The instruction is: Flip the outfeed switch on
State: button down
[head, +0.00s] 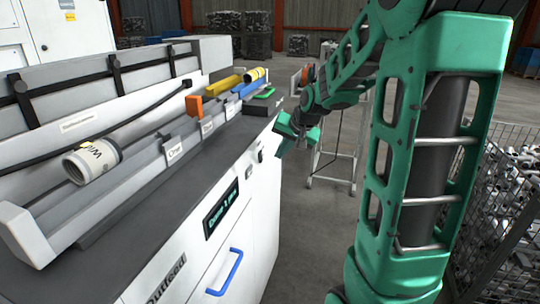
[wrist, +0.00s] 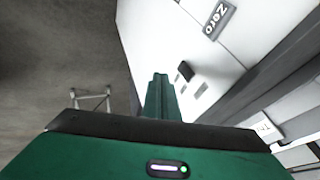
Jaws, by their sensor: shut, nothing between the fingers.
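The white machine front (head: 190,250) on the left bears an "Outfeed" label (head: 166,280). Small dark fittings (head: 261,155) sit on its front near the far end; one looks like a switch, but its on or off position is too small to tell. In the wrist view, a black switch-like block (wrist: 186,71) stands out from the white panel beside small grey plates (wrist: 201,90). My green gripper (head: 286,128) is near the far front edge of the machine. In the wrist view its fingers (wrist: 160,90) are together and empty, left of the black block.
A display (head: 221,208) and a blue handle (head: 226,272) are on the machine front. On top lie a white roll (head: 92,160) and an orange block (head: 194,106).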

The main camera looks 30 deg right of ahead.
jog(key=v, duration=0.8)
jog(key=shift+a+r, duration=0.2)
jog(key=shift+r, duration=0.15)
jog(key=shift+s, duration=0.1)
jog(key=shift+s+d+f, duration=0.1)
jog(key=shift+s+f, duration=0.05)
jog(key=shift+f, duration=0.4)
jog(key=shift+f, duration=0.1)
